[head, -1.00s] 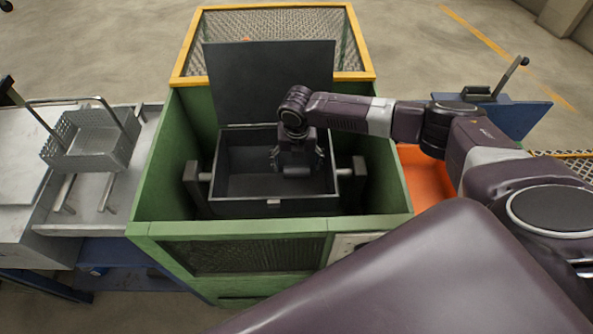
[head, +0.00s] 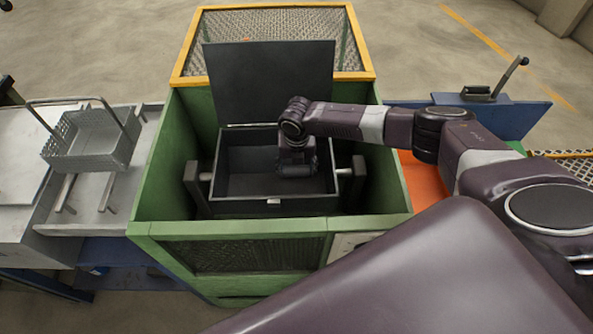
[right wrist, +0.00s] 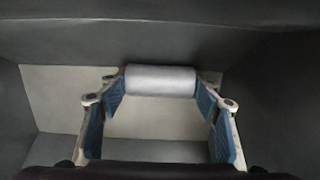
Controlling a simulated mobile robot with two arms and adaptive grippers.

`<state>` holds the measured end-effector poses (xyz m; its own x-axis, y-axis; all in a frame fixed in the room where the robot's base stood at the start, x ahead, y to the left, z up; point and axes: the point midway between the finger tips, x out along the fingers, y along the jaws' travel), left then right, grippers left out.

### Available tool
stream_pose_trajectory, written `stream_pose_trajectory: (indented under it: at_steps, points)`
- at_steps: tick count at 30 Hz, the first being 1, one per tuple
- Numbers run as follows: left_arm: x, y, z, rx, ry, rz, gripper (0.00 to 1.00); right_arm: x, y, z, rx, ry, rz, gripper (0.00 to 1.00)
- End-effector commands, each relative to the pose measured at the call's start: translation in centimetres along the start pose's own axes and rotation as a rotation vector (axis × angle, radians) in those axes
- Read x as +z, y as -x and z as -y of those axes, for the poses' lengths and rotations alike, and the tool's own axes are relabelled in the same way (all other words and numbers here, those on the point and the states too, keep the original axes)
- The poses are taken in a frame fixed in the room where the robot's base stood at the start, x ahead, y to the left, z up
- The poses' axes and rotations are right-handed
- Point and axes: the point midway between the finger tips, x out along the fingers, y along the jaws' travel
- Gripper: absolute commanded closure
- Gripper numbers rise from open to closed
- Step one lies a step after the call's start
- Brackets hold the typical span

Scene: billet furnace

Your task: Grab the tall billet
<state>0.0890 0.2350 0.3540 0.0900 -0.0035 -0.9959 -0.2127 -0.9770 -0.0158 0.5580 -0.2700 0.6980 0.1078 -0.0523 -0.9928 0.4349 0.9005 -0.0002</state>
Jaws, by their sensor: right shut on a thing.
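A smooth grey cylindrical billet (right wrist: 160,80) shows in the right wrist view, lying across the picture between the fingertips of my right gripper (right wrist: 160,88). The blue-padded fingers stand on either side of its ends, and the gripper is shut on it. In the head view my right gripper (head: 297,165) is down inside the dark open box (head: 235,186), near its right side. The wrist hides the billet there. I cannot tell whether the billet touches the box floor. My left gripper is not in view.
The box has a raised dark lid (head: 265,85) behind it and sits inside a green housing (head: 160,190). A yellow-framed mesh cage (head: 275,15) stands behind. A metal basket (head: 95,145) is on the left bench. An orange surface (head: 423,182) lies right of the housing.

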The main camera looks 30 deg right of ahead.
Motion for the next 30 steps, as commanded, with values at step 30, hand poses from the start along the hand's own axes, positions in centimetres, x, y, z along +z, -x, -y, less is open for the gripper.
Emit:
stream_pose_trajectory:
  at_steps: [30]
  points:
    - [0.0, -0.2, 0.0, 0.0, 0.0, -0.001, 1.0, 1.4, 8.7, -0.2, 0.007, 0.001, 0.009, 0.96]
